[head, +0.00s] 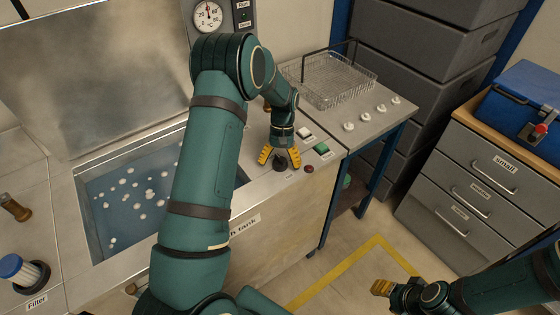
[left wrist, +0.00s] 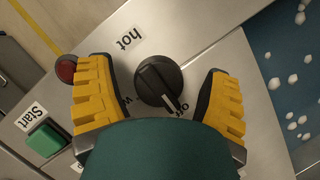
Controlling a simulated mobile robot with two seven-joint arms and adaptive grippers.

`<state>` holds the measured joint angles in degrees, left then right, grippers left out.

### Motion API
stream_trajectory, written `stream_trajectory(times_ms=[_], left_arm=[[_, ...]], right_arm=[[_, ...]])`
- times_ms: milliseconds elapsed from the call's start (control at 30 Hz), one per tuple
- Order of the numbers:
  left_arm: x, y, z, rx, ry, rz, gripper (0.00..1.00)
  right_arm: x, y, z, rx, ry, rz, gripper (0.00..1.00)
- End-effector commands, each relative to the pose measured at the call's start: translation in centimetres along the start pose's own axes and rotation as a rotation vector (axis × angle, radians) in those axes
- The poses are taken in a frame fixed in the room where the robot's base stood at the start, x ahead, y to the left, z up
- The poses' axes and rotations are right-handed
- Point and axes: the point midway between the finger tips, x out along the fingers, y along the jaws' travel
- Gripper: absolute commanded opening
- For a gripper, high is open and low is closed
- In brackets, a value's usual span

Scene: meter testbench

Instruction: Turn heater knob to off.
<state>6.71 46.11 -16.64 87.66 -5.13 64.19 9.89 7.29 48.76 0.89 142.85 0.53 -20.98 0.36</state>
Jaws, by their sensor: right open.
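The black heater knob (left wrist: 158,84) sits on the metal panel, and it also shows in the head view (head: 281,166). The "hot" label (left wrist: 131,38) lies on another side, and a third label is mostly hidden. My left gripper (head: 279,158) is above the panel with its yellow fingers open on either side of the knob. In the left wrist view, gaps show between the fingers and the knob. My right gripper (head: 382,287) is open and away, low above the floor.
A green start button (left wrist: 45,139) and a red button (left wrist: 66,69) are close to one finger. The water tank (head: 130,200) with white balls lies left of the panel. A wire basket (head: 330,78) and several white knobs (head: 365,114) are on the bench at right.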

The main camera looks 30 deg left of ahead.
Motion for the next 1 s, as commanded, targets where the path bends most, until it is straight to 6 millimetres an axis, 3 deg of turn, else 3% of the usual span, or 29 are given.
stream_trajectory(times_ms=[367,800,1000], left_arm=[[-1.0,0.0,-0.2,0.001,0.009,0.001,0.78],[-9.1,0.0,-0.1,0.001,0.009,0.001,0.78],[-11.5,0.0,0.0,0.001,0.006,0.001,0.78]], right_arm=[[0.0,0.0,0.0,0.0,0.0,0.0,0.47],[0.0,0.0,0.0,0.0,0.0,0.0,0.47],[0.0,0.0,0.0,0.0,0.0,0.0,0.47]])
